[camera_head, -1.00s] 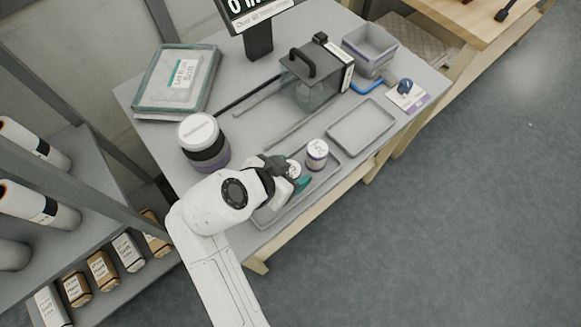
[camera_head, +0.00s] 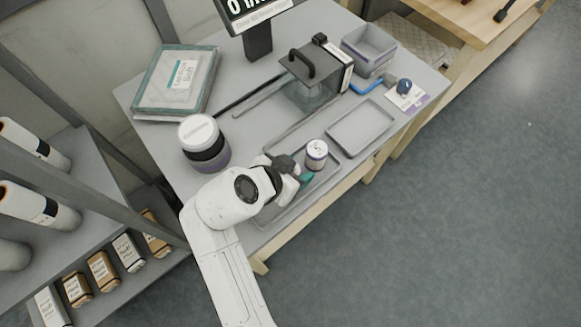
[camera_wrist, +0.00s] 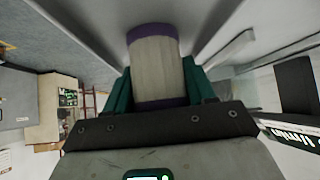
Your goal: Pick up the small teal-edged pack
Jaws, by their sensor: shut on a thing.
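My gripper (camera_head: 294,176) has teal fingers and is low over the long grey tray (camera_head: 262,222) at the table's front edge. In the wrist view its fingers are shut on a pale cylindrical roll (camera_wrist: 156,70) with purple bands at both ends. A large flat pack (camera_head: 160,90) with teal edges and a white label lies at the table's back left. I see no small teal-edged pack clearly.
A white-lidded jar (camera_head: 205,148) stands left of my gripper. An empty shallow tray (camera_head: 361,127), a dark handled device (camera_head: 315,75) and a grey bin (camera_head: 370,48) are to the right and behind. A shelf with rolls (camera_head: 40,205) stands at left.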

